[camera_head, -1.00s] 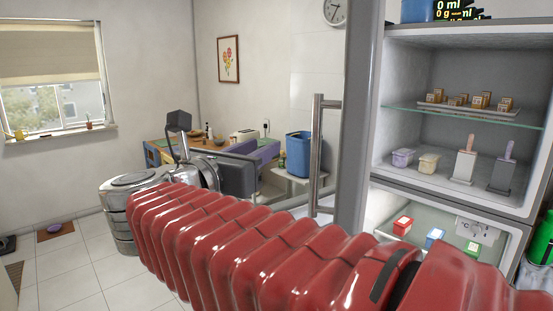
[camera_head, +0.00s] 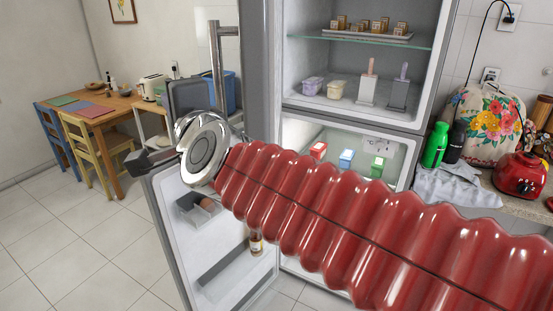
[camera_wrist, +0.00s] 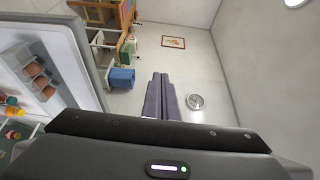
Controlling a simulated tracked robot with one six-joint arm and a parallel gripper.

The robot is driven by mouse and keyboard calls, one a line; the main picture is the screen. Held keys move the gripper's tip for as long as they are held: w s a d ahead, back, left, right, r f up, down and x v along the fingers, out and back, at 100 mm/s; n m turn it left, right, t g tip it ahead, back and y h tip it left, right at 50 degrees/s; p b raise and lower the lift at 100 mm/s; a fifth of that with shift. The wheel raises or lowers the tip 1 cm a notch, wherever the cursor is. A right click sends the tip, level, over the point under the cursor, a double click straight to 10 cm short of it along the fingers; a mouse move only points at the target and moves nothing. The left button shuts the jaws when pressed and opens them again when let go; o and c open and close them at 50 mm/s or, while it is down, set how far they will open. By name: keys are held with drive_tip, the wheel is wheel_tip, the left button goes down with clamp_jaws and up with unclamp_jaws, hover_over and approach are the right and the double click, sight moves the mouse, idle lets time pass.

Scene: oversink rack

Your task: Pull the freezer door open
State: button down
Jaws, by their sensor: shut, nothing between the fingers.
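The fridge-freezer stands open in the head view. Its upper compartment (camera_head: 345,65) is uncovered, and the upper door (camera_head: 259,70), with a vertical bar handle (camera_head: 219,75), is swung out to the left. The lower door (camera_head: 215,270) also stands open, with eggs and a bottle in its inner racks. It shows at the left of the wrist view (camera_wrist: 85,60). My gripper (camera_head: 136,161) is at the lower door's upper outer corner in the head view; whether it touches is unclear. In the wrist view its fingers (camera_wrist: 160,78) are together and empty.
Small red (camera_head: 318,150), blue (camera_head: 346,158) and green (camera_head: 377,167) boxes sit in the lower compartment. A table (camera_head: 110,105) with chairs stands at the left. The left floor is open.

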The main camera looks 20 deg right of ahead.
drive_tip(key=s+d+f+n+g+h, duration=0.1)
drive_tip(key=s+d+f+n+g, duration=0.2)
drive_tip(key=f, duration=0.6)
drive_tip(key=s+d+f+n+g+h, duration=0.2)
drive_tip(key=s+d+f+n+g, duration=0.2)
drive_tip(key=s+d+f+n, duration=0.3)
drive_tip(key=s+d+f+n+g+h, duration=0.2)
drive_tip(key=s+d+f+n+g, duration=0.2)
drive_tip(key=s+d+f, duration=0.5)
wheel_tip(320, 180, down, 4)
drive_tip(key=shift+s+d+r+n, duration=0.2)
drive_tip(key=shift+s+n, duration=0.2)
drive_tip(key=shift+s, duration=0.8)
drive_tip(key=shift+a, duration=0.1)
